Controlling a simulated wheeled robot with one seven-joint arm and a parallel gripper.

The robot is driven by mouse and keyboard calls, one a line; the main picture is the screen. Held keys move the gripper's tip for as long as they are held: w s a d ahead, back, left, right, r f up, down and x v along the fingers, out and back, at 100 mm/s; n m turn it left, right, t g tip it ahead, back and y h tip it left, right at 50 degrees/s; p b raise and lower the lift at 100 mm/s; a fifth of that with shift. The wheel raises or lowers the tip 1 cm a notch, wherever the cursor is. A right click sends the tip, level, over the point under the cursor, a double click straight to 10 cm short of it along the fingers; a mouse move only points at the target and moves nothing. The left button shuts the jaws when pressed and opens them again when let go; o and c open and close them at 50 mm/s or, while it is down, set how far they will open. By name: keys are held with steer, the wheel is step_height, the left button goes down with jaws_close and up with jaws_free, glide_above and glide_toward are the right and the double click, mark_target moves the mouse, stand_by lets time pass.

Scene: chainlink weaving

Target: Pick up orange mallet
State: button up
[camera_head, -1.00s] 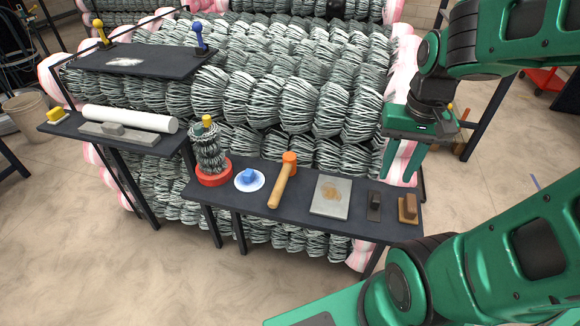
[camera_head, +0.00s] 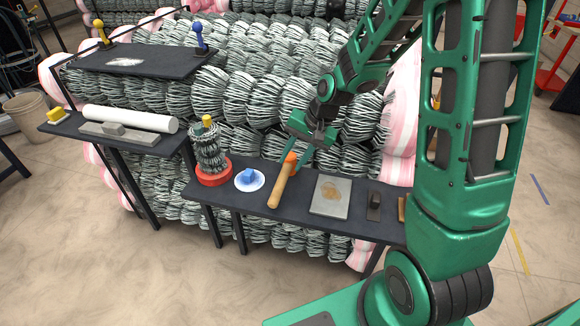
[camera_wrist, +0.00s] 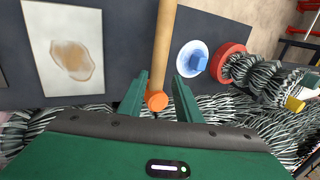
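The orange mallet has an orange head (camera_head: 290,160) and a wooden handle (camera_head: 281,187). It lies on the dark front shelf (camera_head: 245,206), handle toward the near edge. In the wrist view the mallet's head (camera_wrist: 157,101) is between my two green fingers, and its handle (camera_wrist: 165,40) runs up away from me. My gripper (camera_head: 295,153) is open over the head end. In the wrist view a gap shows between the fingers (camera_wrist: 160,100) on both sides of the head. I cannot tell how far above the head the fingertips are.
Left of the mallet are a blue block on a white disc (camera_head: 249,180) and a red-based wire coil (camera_head: 214,176). To its right are a grey plate (camera_head: 330,195) and a dark block (camera_head: 374,206). Rolls of wire mesh (camera_head: 300,105) stand close behind.

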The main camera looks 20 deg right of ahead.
mark_target(286, 172)
steer(key=shift+d+x, duration=0.15)
steer(key=shift+x, duration=1.9)
steer(key=shift+d+x, duration=0.15)
steer(key=shift+x, duration=1.9)
steer(key=shift+f, duration=0.1)
jaws_close()
